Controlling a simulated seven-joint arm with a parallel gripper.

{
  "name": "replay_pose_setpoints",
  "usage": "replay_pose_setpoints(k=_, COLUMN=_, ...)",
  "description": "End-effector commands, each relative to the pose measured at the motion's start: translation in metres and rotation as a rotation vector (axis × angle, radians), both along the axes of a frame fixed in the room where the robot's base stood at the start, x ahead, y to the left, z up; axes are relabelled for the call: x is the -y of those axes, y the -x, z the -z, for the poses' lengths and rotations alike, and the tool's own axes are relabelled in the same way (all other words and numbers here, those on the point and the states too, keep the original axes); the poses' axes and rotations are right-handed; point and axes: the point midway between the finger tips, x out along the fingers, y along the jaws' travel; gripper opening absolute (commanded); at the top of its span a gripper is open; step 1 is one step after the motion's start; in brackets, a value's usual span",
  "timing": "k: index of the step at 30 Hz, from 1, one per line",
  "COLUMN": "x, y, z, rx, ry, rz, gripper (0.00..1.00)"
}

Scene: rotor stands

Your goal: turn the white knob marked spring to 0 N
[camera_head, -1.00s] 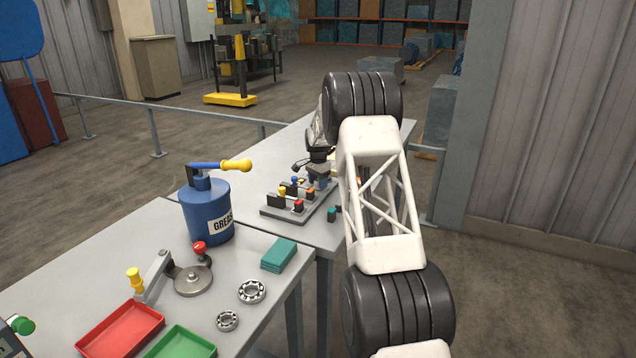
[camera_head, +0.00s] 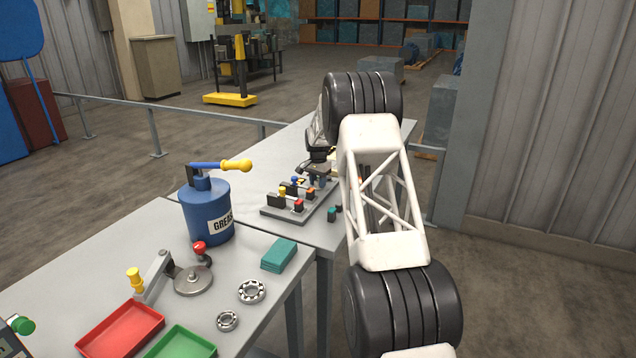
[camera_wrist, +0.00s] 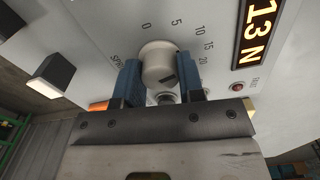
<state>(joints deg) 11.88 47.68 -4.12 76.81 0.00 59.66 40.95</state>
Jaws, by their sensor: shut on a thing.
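The white knob (camera_wrist: 159,64) sits on a pale panel in the wrist view, with a dark mark on its side. My gripper (camera_wrist: 158,70) is shut on it, one blue finger at each side. A printed scale (camera_wrist: 177,24) with 0, 5, 10, 15 and 20 runs around the knob. Part of the spring label (camera_wrist: 117,60) shows beside the left finger. The lit display (camera_wrist: 258,32) reads 13 N. In the head view my gripper (camera_head: 318,180) is small, over the far bench, and the knob cannot be made out there.
A red lamp (camera_wrist: 237,87) is on the panel. A base with several coloured knobs (camera_head: 293,200) is beside my gripper. A grease can (camera_head: 207,208), red tray (camera_head: 120,330), green tray (camera_head: 181,345) and bearings (camera_head: 251,291) stand on the near bench.

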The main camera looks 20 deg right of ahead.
Motion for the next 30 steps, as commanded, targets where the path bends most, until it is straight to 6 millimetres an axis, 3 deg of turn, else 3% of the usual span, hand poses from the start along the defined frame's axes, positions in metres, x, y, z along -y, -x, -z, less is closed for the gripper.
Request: replay_pose_setpoints(k=30, x=0.0003, y=-0.0004, z=-0.0010, rx=0.001, ry=0.001, rz=-0.954, gripper=0.12)
